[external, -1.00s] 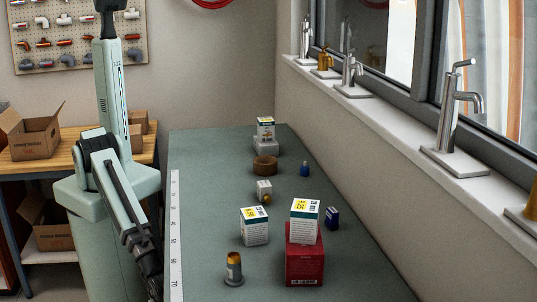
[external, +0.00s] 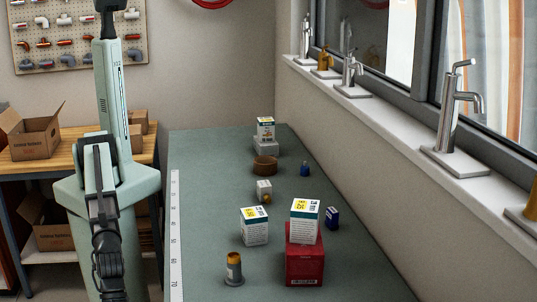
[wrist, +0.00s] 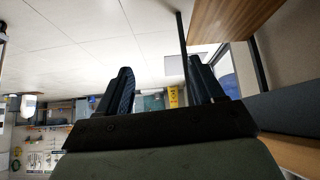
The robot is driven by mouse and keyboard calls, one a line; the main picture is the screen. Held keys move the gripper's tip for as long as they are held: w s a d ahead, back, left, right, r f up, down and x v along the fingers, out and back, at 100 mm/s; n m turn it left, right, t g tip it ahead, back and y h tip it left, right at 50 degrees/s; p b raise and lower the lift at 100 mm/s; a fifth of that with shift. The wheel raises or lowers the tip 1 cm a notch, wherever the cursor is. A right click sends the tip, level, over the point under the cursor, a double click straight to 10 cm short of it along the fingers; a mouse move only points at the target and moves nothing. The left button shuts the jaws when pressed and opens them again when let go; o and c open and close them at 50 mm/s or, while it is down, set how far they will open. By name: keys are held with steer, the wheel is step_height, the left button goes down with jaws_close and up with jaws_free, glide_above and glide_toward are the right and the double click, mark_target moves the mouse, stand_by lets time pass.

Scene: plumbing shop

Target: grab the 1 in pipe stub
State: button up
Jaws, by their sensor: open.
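A short upright cylinder (external: 233,268) with a dark grey body, an orange-brown upper part and a wider grey foot stands near the front left of the green bench. It looks like a pipe stub, but I cannot read its size. My gripper (wrist: 160,88) is open in the wrist view, with two dark fingers apart and nothing between them. In the external view my arm hangs left of the bench, apart from the cylinder; its fingers are not clear there. The wrist view shows no bench objects.
A white box (external: 254,226) stands behind the cylinder. Another white box (external: 304,222) sits on a red box (external: 304,262). A ruler strip (external: 175,240) lines the left edge.

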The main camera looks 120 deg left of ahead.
steer(key=w+d+r+t+h, duration=0.1)
steer(key=d+r, duration=0.2)
steer(key=r, duration=0.3)
steer(key=w+d+r+h, duration=0.1)
steer(key=w+d+r, duration=0.15)
steer(key=r, duration=0.25)
steer(key=w+a+r, duration=0.3)
steer(key=r, duration=0.4)
steer(key=w+a+r+n+g+y, duration=0.1)
steer(key=a+r+n+y, duration=0.15)
steer(key=a, duration=0.85)
steer(key=w+a+r+n+g+y, duration=0.1)
steer(key=a+r+n+y, duration=0.15)
steer(key=a, duration=0.75)
steer(key=w+a+r+n+y, duration=0.1)
steer(key=w+a+r, duration=0.15)
steer(key=a, duration=0.85)
glide_toward(237, 280)
steer(key=shift+w+a+f, duration=0.1)
steer(key=shift+w+f, duration=0.05)
steer(key=shift+f, duration=0.3)
steer(key=shift+w+a+f, duration=0.1)
steer(key=shift+w+f, duration=0.1)
steer(key=shift+f, duration=0.25)
steer(key=shift+x, duration=2.7)
steer(key=shift+w+r, duration=0.15)
steer(key=shift+w, duration=0.05)
jaws_close()
